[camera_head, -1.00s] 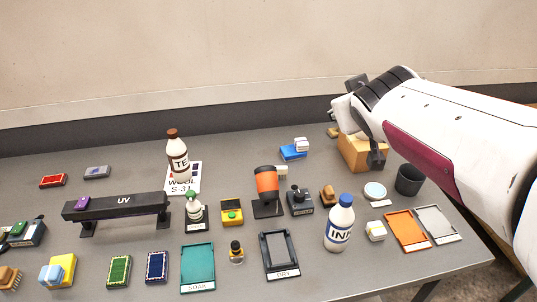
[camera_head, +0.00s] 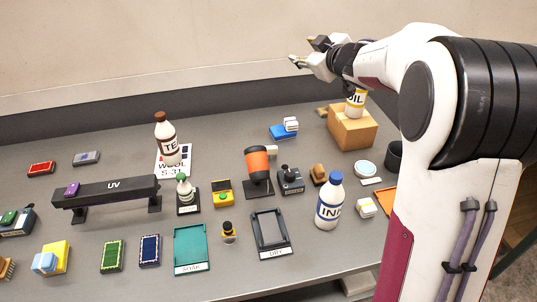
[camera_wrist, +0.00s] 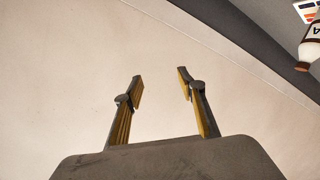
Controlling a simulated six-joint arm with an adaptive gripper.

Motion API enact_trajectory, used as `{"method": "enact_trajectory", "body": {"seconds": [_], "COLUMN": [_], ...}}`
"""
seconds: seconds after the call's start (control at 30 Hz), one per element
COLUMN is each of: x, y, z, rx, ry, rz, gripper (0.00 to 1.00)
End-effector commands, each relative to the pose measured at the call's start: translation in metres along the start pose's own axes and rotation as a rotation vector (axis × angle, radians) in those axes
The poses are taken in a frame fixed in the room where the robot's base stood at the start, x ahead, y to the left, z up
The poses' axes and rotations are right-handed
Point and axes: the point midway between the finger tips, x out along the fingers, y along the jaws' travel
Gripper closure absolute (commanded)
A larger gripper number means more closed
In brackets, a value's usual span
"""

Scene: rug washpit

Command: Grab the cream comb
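I cannot make out a cream comb for certain. A small cream piece (camera_head: 271,150) lies behind the orange-and-black device; its shape is too small to tell. A tan brush-like piece (camera_head: 318,173) sits right of the device, and another tan brush (camera_head: 6,268) is cut off at the left edge. My gripper (camera_head: 302,52) is raised high above the back of the table, in front of the wall. In the wrist view my gripper (camera_wrist: 160,77) is open, with nothing between its fingers and only plain wall beyond them.
The orange-and-black device (camera_head: 258,170), the INK bottle (camera_head: 329,202) and the brown-capped bottle (camera_head: 166,140) stand tall. A cardboard-coloured box (camera_head: 352,130) bears an OIL bottle (camera_head: 355,102) at the back right. A UV bar (camera_head: 105,190) stands at left. The back left table is mostly clear.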

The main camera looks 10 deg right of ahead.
Motion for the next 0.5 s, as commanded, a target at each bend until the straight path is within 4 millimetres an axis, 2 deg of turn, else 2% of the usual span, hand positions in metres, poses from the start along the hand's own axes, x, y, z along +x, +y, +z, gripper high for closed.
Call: {"method": "enact_trajectory", "body": {"seconds": [0.2,0.5], "x": [0.035,0.067], "y": [-0.019,-0.058], "z": [0.021,0.059], "rx": [-0.045,-0.085], "ry": [0.066,0.146], "rz": [-0.113,-0.301], "gripper": [0.6,0.6]}}
